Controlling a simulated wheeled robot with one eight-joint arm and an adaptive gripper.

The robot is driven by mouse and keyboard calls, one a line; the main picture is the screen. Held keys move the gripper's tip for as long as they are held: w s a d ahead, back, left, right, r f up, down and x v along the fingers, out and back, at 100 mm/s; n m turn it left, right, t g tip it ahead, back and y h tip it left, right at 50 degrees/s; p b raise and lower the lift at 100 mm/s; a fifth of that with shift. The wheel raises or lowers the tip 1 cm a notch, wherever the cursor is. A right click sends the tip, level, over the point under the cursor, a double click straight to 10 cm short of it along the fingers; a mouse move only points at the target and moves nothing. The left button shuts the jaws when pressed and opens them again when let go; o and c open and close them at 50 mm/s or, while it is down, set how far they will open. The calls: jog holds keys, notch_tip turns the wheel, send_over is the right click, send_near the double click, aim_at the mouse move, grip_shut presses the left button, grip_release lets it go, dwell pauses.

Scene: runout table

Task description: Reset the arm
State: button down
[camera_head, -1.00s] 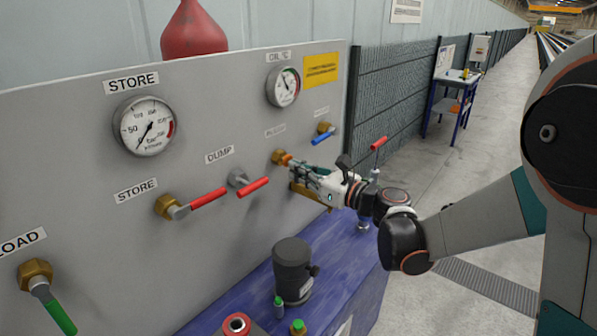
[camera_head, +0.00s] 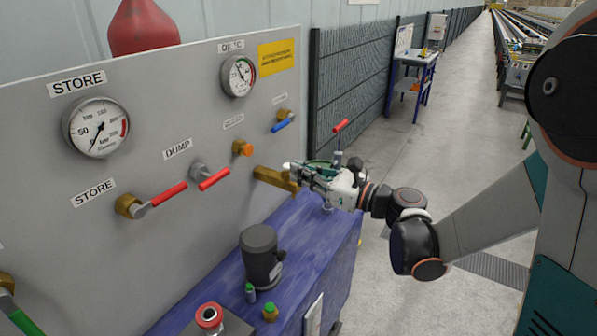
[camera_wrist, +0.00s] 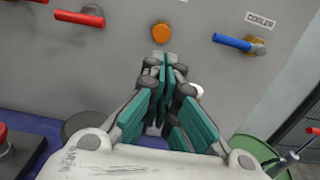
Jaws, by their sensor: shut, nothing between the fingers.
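My gripper (camera_head: 296,168) is at the end of my arm in front of the grey panel, right of the orange knob (camera_head: 243,148) and close to a brass fitting (camera_head: 274,178). In the wrist view its teal fingers (camera_wrist: 168,75) are together with nothing between them. The orange knob shows above the fingertips in the wrist view (camera_wrist: 161,33), with a gap between. Whether the gripper touches the brass fitting I cannot tell.
The grey panel (camera_head: 215,115) carries red-handled valves (camera_head: 168,194) and a blue-handled valve (camera_head: 283,124). A blue bench (camera_head: 215,278) below holds a dark cylinder (camera_head: 260,255). A red-handled upright valve (camera_head: 341,126) stands behind my gripper. Open floor lies to the right.

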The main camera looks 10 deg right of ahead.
jog(key=s+d+f+n+g+h, duration=0.25)
jog(key=s+n+h, duration=0.45)
jog(key=s+n, duration=0.6)
jog(key=s+d+f+n+g+h, duration=0.1)
jog(key=s+d+f+n+h, duration=0.1)
jog(key=s+d+n+h, duration=0.5)
jog(key=s+d+n, duration=0.3)
jog(key=s+n, duration=0.2)
jog(key=shift+d+f+n, duration=0.15)
jog(key=shift+f+n, duration=0.1)
jog(key=shift+n, duration=0.05)
jog(key=shift+s+g, duration=0.1)
jog(key=shift+g, duration=0.15)
